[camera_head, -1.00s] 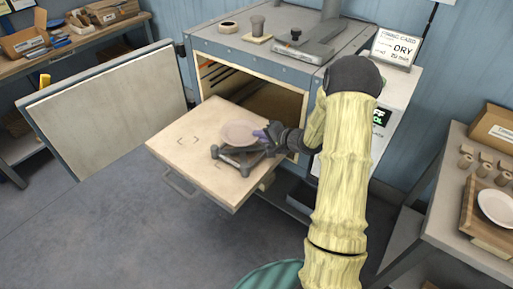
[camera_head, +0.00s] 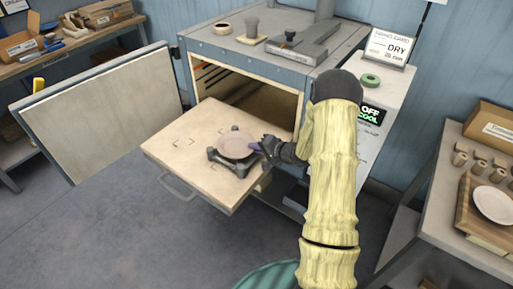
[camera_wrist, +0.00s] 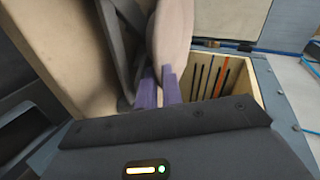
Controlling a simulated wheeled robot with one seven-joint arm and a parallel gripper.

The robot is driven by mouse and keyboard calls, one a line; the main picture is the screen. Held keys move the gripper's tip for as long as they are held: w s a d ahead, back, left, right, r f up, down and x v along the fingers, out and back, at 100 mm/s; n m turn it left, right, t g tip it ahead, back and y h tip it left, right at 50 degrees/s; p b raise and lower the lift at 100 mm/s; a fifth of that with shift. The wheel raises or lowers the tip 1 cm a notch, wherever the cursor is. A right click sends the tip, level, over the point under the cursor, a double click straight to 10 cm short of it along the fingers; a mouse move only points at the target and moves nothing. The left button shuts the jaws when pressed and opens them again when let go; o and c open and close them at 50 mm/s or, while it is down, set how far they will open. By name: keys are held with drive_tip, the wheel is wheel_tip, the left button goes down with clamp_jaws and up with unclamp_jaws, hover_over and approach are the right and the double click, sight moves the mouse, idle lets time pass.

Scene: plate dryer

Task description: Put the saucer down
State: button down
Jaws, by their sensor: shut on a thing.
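The pale pinkish saucer (camera_head: 236,145) lies about level over a dark stand (camera_head: 234,161) on the pulled-out shelf (camera_head: 182,160) of the dryer. My gripper (camera_head: 258,147) comes in from the right and is shut on the saucer's right edge. In the wrist view the purple fingertips (camera_wrist: 162,88) close on the edge of the saucer (camera_wrist: 172,40), with the dark stand (camera_wrist: 124,45) beside it. I cannot tell whether the saucer rests on the stand or hangs just above it.
The dryer (camera_head: 250,75) stands open behind the shelf, its door (camera_head: 100,110) swung out left. A wooden tray (camera_head: 465,205) with another white plate (camera_head: 494,205) is on the right table. A green round bin (camera_head: 268,277) stands at the front. The shelf's left part is bare.

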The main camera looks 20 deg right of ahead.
drive_tip(key=c, duration=1.8)
unclamp_jaws()
drive_tip(key=shift+d+f, duration=0.1)
drive_tip(key=shift+d, duration=0.05)
drive_tip(key=shift+s+d+r, duration=0.3)
drive_tip(key=shift+s, duration=0.05)
drive_tip(key=v, duration=1.1)
drive_tip(key=shift+r, duration=0.1)
